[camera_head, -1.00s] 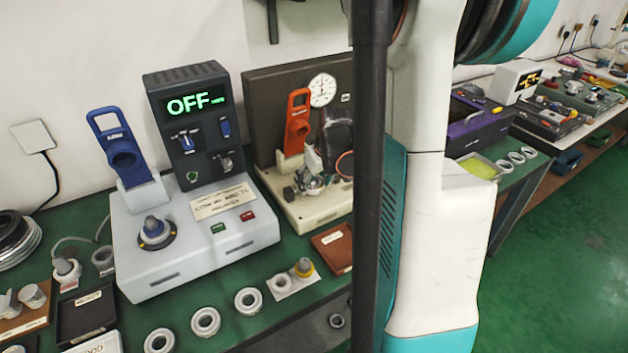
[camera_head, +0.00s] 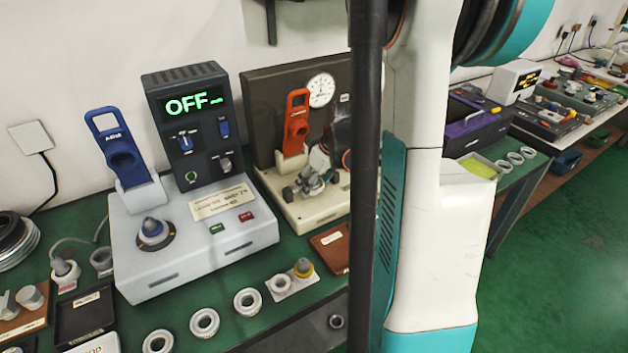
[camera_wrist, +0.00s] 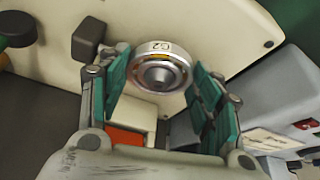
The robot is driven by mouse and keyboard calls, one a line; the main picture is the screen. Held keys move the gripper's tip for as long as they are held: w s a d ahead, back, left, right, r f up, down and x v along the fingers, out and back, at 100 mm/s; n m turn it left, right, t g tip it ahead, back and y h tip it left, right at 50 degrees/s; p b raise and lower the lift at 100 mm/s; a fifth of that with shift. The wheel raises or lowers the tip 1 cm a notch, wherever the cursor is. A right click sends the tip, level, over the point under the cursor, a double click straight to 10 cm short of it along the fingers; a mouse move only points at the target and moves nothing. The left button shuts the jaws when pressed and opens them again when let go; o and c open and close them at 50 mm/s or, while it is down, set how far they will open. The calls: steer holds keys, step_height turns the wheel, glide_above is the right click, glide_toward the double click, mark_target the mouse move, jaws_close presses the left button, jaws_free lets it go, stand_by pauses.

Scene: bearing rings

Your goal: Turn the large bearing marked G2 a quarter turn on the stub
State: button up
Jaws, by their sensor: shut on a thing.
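The large bearing G2 (camera_wrist: 147,49) is a silver ring with its mark on the upper rim in the wrist view. A grey rounded stub end (camera_wrist: 160,76) shows in its middle, so the ring sits around the stub. My gripper (camera_wrist: 161,68) is shut on the ring, one teal-padded finger on each side. In the head view my gripper (camera_head: 318,163) is low over the cream base (camera_head: 325,208) of the gauge station, small and partly hidden by my arm. The mark cannot be read there.
An orange tool (camera_head: 297,122) stands close left of my gripper, before a dark panel with a dial gauge (camera_head: 321,90). The grey heater unit (camera_head: 195,245) with an OFF display is left. Loose rings (camera_head: 204,322) lie along the front. A brown tray (camera_head: 331,240) is in front.

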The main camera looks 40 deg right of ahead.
steer(key=shift+d+n+y, duration=0.15)
steer(key=shift+n+y, duration=0.35)
steer(key=shift+n, duration=1.3)
